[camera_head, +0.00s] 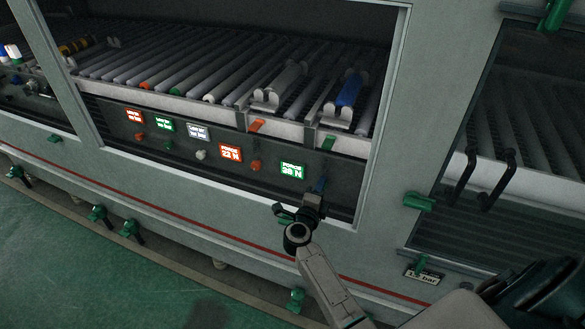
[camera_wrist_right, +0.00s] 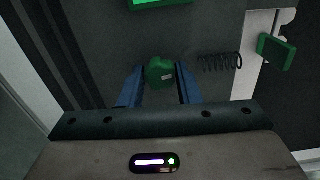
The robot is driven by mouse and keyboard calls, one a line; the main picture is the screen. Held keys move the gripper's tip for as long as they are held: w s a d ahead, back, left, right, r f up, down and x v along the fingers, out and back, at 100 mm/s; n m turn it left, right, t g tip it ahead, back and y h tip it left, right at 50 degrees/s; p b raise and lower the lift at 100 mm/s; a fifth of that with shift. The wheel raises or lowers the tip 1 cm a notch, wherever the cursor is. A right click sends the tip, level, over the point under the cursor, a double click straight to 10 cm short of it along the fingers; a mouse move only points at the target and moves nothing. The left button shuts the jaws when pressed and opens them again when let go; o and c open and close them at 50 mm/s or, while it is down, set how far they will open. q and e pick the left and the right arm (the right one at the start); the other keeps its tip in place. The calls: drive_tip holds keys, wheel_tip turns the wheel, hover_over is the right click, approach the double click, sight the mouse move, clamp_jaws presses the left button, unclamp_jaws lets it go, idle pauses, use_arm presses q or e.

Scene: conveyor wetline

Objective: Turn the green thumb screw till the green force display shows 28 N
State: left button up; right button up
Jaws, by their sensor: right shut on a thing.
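The green force display (camera_head: 292,170) is on the dark panel under the rollers and appears to read 38 N, in small digits. Its lower edge also shows at the top of the right wrist view (camera_wrist_right: 160,2). The green thumb screw (camera_wrist_right: 160,73) is below it, between the blue fingers of my right gripper (camera_wrist_right: 160,88), which is shut on it. In the head view, my right gripper (camera_head: 319,186) reaches the panel just right of and below the display and hides the screw. My left gripper is not in view.
An orange force display (camera_head: 231,153) reads about 23 N, with an orange knob (camera_head: 256,165) beside it. A green tab (camera_head: 329,143) hangs above right; a spring (camera_wrist_right: 220,62) lies right of the screw. The window's lower frame (camera_head: 230,202) runs close under my right gripper.

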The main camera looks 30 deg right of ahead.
drive_tip(key=shift+n+p, duration=1.3)
drive_tip(key=shift+p, duration=0.4)
drive_tip(key=shift+n+p, duration=0.6)
drive_tip(key=shift+p, duration=0.25)
drive_tip(key=shift+n+p, duration=1.2)
drive_tip(key=shift+p, duration=0.2)
drive_tip(key=shift+f, duration=0.1)
drive_tip(key=shift+s+n+p, duration=0.1)
drive_tip(key=shift+n+p, duration=1.3)
drive_tip(key=shift+p, duration=0.3)
drive_tip(key=shift+n+p, duration=0.3)
drive_tip(key=shift+n, duration=0.1)
